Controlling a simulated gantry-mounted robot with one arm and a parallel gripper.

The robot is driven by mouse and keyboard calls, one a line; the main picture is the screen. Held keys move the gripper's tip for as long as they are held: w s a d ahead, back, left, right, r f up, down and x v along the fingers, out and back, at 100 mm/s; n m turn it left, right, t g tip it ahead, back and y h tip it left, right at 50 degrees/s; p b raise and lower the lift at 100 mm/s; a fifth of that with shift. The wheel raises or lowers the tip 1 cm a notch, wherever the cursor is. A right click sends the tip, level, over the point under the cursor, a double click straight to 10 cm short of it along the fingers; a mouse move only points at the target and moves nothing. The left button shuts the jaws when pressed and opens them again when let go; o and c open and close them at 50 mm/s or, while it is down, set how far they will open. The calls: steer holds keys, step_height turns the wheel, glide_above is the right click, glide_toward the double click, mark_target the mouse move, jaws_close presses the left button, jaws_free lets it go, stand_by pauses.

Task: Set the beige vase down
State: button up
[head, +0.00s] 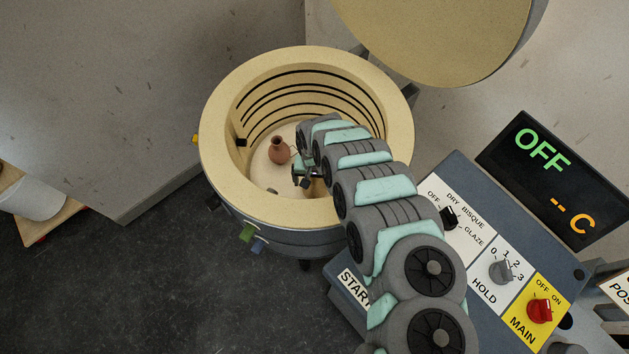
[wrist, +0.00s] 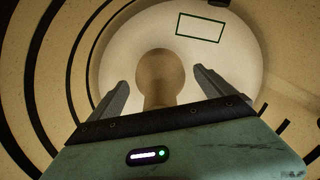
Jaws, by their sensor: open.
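In the head view a reddish-brown vase (head: 279,151) with a narrow neck stands upright on the pale shelf (head: 262,172) inside the round kiln. My gripper (head: 304,180) is down in the kiln to the right of this vase, partly hidden by my arm. In the wrist view my gripper (wrist: 160,80) is open, its fingers spread apart. A tan, vase-shaped form (wrist: 158,66) shows between the fingers, its lower part hidden behind the gripper body. I cannot tell whether it is the same vase as in the head view. No clearly beige vase shows in the head view.
The kiln wall (head: 225,128) surrounds my gripper closely, and its lid (head: 440,35) stands open above. A dark green rectangle outline (wrist: 200,27) marks the shelf.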

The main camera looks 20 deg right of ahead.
step_height(320, 180, up, 11)
steer(key=p, duration=0.3)
steer(key=shift+r, duration=0.2)
steer(key=shift+w, duration=0.1)
